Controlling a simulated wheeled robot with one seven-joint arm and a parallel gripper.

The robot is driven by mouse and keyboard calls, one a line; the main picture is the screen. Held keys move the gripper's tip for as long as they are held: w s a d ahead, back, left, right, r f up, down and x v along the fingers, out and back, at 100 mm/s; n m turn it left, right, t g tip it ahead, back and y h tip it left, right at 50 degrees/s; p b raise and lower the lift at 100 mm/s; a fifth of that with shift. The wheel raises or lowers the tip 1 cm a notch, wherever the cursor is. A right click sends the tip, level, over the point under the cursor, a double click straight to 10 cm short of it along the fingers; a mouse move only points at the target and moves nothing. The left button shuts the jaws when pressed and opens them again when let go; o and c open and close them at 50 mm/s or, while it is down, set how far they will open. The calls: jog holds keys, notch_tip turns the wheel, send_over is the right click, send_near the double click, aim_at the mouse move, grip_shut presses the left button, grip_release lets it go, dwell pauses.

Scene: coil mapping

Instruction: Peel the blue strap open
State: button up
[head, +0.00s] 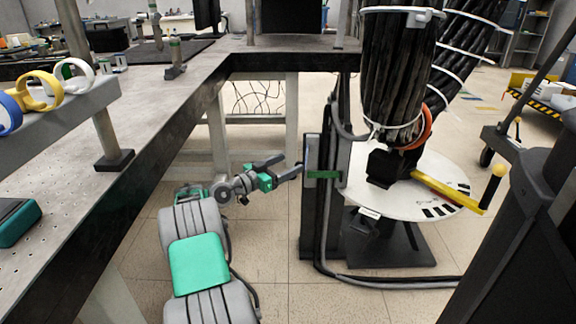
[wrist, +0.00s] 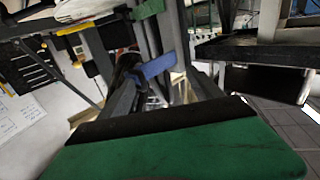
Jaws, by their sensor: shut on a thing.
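My gripper (head: 292,170) reaches from the left to a dark upright post (head: 322,205) in the head view, its fingertips at the post's left side. The blue strap (wrist: 153,68) shows in the wrist view as a short band across the post, between my fingertips. My gripper is shut on it, though its gripped end is hard to make out. I cannot pick out the blue strap in the head view. A green strap (head: 323,174) crosses the post just right of my fingertips; it also shows at the top of the wrist view (wrist: 147,9).
A thick black cable bundle (head: 397,75) hangs right of the post above a round white plate (head: 420,190) with a yellow handle (head: 447,190). A long metal bench (head: 150,110) runs along the left. Black cables lie on the floor at the post's foot.

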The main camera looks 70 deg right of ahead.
jog(key=shift+w+d+r, duration=0.15)
jog(key=shift+d+r, duration=0.1)
jog(key=shift+r, duration=0.1)
jog(key=shift+w+a, duration=0.15)
jog(key=shift+a, duration=0.05)
jog(key=shift+c, duration=0.5)
jog(key=p+v, duration=0.2)
jog(key=v, duration=0.5)
jog(key=shift+a+f+p, duration=0.15)
jog(key=shift+f+p, duration=0.05)
jog(key=shift+p, duration=0.2)
jog(key=shift+c, duration=0.7)
jog(key=shift+a+f, duration=0.15)
jog(key=shift+a, duration=0.05)
jog(key=shift+s, duration=0.3)
